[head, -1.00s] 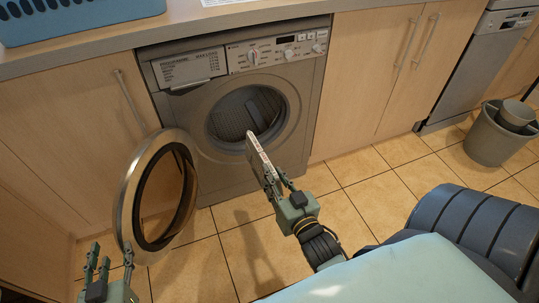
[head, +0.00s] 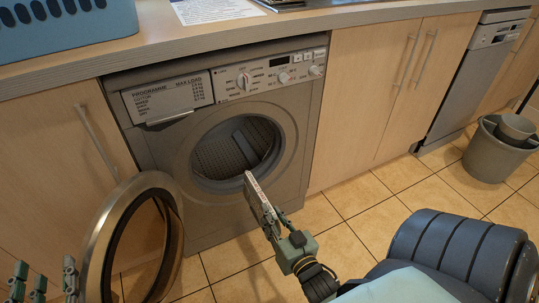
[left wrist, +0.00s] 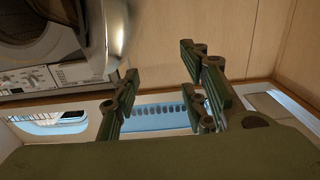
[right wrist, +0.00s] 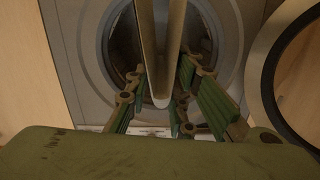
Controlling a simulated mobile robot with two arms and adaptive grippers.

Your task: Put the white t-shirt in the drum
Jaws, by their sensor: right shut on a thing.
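My right gripper (head: 272,218) is shut on a thin, flat, stiff-looking slab (head: 257,192) with a pale edge bearing reddish marks. In the right wrist view the slab (right wrist: 160,60) stands on edge between the fingers. I cannot make out a white t-shirt. The washing machine's drum (head: 222,155) is open to view, and the slab's tip shows just in front of its lower right rim, apparently outside it. The round door (head: 98,240) is swung open to the left. My left gripper (head: 45,280) is open and empty at the bottom left, beside the door.
The worktop (head: 200,40) above the machine holds a blue basket (head: 65,30), and a paper sheet (head: 215,10). Cupboards flank the machine.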

